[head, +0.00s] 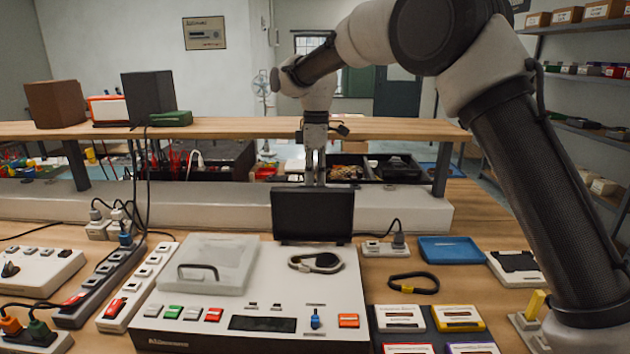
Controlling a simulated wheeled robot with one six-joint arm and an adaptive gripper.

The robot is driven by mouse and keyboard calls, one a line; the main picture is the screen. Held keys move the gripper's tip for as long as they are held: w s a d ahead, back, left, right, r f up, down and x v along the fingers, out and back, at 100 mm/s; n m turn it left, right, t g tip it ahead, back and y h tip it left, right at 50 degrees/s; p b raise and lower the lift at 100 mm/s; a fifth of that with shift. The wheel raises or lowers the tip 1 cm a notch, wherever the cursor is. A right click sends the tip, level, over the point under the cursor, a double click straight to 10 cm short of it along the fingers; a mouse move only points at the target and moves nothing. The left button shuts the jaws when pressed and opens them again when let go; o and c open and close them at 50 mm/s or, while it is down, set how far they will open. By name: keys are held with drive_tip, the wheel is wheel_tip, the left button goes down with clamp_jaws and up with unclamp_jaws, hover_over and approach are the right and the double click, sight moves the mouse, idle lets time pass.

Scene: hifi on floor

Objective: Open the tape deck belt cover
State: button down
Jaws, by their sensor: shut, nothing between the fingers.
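The white tape deck (205,335) sits on the wooden bench in front of me. A dark flat panel, which looks like the belt cover (312,216), stands upright at the deck's back edge. In front of it a pale belt and a dark pulley (318,262) lie exposed on the deck top. My gripper (315,182) is shut and empty, pointing down at the panel's top edge. Its tips are partly hidden there, so I cannot tell whether they touch the panel.
A clear lid with a dark handle (222,258) covers the deck's left part. A loose black belt (413,283), a blue tray (449,250) and several cassettes (400,318) lie to the right. Power strips (103,285) stand left. A raised shelf (230,128) runs behind.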

drive_tip(key=shift+w+f+g, duration=0.15)
drive_tip(key=shift+w+f, duration=0.2)
drive_tip(key=shift+f, duration=0.35)
drive_tip(key=shift+w+f+g, duration=0.15)
drive_tip(key=shift+w+f, duration=0.15)
drive_tip(key=shift+f, duration=0.4)
drive_tip(key=c, duration=1.6)
unclamp_jaws()
drive_tip(key=shift+o, duration=0.2)
drive_tip(key=shift+w+r, duration=0.1)
drive_tip(key=shift+w, duration=0.05)
wheel_tip(320, 180, up, 12)
drive_tip(key=w, duration=0.1)
drive_tip(key=shift+r, duration=0.1)
